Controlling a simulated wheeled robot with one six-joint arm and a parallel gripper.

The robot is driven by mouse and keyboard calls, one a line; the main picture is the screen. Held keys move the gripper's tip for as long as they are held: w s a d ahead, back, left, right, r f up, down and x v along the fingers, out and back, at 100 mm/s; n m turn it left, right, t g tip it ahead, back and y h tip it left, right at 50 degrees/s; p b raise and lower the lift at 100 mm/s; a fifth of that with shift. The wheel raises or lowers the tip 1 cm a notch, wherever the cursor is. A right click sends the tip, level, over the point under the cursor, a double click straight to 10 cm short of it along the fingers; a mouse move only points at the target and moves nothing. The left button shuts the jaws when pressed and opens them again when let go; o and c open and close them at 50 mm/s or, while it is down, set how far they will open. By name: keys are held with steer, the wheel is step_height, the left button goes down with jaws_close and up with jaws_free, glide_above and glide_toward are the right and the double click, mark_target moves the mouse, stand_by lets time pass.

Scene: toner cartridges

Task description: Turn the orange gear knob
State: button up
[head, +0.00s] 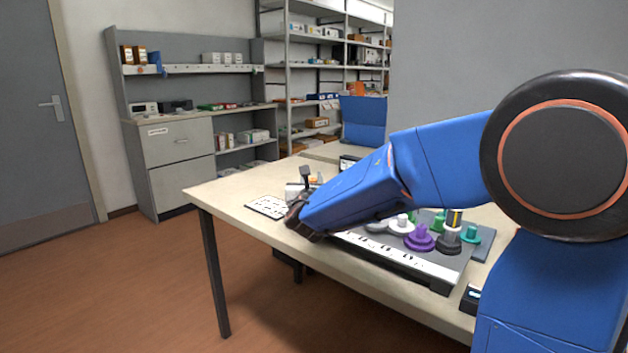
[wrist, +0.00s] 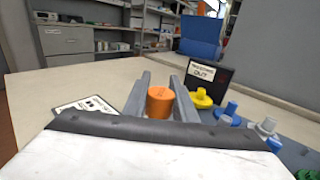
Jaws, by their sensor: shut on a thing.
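The orange gear knob (wrist: 159,101) stands upright between the two grey fingers of my gripper (wrist: 160,90) in the wrist view. My gripper is shut on it, with one finger along each side. Only the knob's orange cylindrical top and upper side show; its lower part and any gear teeth are hidden behind my gripper's body. In the head view my blue arm reaches down to the left over the table and covers the fingers and most of the knob.
A dark gear board (head: 455,268) carries several gears, including a purple one (head: 419,239). A yellow gear (wrist: 201,99) stands right of my fingers, with a black sign (wrist: 207,75) behind it. A white printed card (head: 268,207) lies on the table's left. The table's left end (head: 222,193) is clear.

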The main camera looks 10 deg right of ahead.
steer(key=shift+a+n+y, duration=0.15)
steer(key=shift+n+y, duration=0.35)
steer(key=shift+y, duration=0.4)
steer(key=o, duration=1)
steer(key=shift+o, duration=0.2)
steer(key=shift+s, duration=0.1)
steer(key=s+a, duration=0.3)
steer(key=s, duration=1.4)
